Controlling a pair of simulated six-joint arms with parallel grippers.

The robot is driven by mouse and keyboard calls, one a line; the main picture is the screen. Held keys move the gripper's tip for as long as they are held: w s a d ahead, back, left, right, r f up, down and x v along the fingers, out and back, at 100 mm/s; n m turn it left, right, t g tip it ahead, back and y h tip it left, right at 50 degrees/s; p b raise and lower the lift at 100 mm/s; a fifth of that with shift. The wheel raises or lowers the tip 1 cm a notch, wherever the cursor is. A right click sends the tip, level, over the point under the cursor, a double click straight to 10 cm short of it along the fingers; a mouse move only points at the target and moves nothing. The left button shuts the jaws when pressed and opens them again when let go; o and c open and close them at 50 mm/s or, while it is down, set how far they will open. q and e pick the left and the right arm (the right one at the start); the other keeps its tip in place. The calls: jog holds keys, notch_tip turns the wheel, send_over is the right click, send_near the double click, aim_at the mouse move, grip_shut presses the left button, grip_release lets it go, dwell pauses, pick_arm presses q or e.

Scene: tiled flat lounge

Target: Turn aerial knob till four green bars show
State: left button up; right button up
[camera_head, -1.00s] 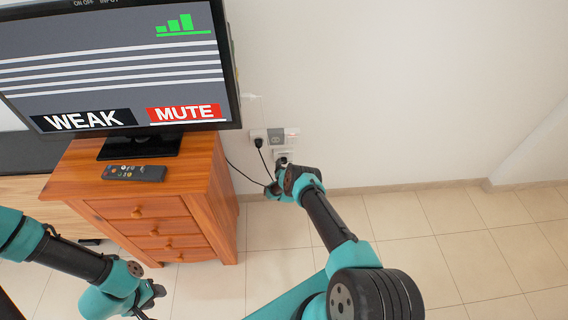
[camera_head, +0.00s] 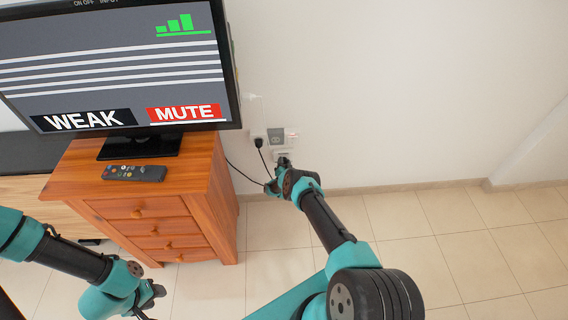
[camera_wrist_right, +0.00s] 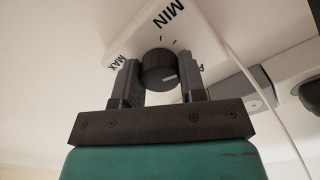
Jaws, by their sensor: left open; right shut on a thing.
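The black aerial knob (camera_wrist_right: 160,70) sits on a white wall plate (camera_wrist_right: 200,42) marked MIN and MAX in the right wrist view. A short white mark shows on its face, towards the right. My right gripper (camera_head: 283,163) is shut on the knob, one finger on each side; it also shows in the right wrist view (camera_wrist_right: 160,85). In the head view the gripper hides the knob. The TV screen (camera_head: 110,65) shows three green bars (camera_head: 175,24) at upper right, with WEAK and MUTE below. My left gripper (camera_head: 150,298) is open and empty at the lower left.
The TV stands on a wooden drawer cabinet (camera_head: 222,190) with a remote (camera_head: 134,173) on top. The tiled floor (camera_head: 440,240) is clear at right.

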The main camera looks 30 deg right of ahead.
jog(key=shift+c, duration=1.1)
jog(key=shift+n, duration=0.3)
jog(key=shift+n, duration=2.6)
jog(key=o, duration=0.9)
jog(key=shift+s, duration=0.1)
